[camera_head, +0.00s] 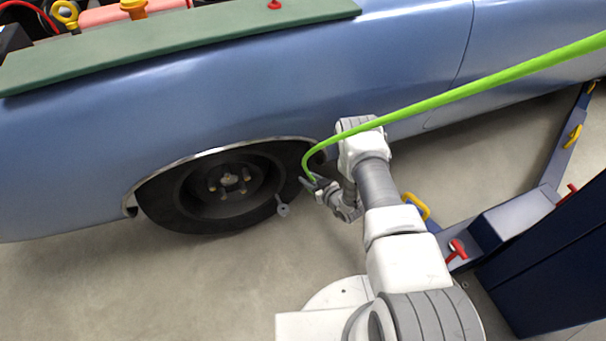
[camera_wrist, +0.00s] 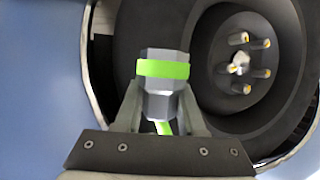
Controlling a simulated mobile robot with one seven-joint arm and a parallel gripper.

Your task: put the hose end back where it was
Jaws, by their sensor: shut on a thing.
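A bright green hose (camera_head: 480,85) runs from the upper right down across my arm to my gripper (camera_head: 312,182). In the wrist view, my gripper (camera_wrist: 160,108) is shut on the hose end (camera_wrist: 163,88), a grey fitting with a green band. The hose end is held in front of the car's wheel (camera_head: 225,187), which also shows in the wrist view (camera_wrist: 240,65). The wheel's bare hub and studs are seen. A small grey piece (camera_head: 283,208) shows by the tyre's lower right edge; I cannot tell what it is.
The blue car (camera_head: 250,80) fills the back, with a green mat (camera_head: 180,40) over its fender. A lift arm (camera_head: 515,212) with yellow and red parts and a dark blue post (camera_head: 560,260) stand at right. The floor (camera_head: 120,285) at lower left is clear.

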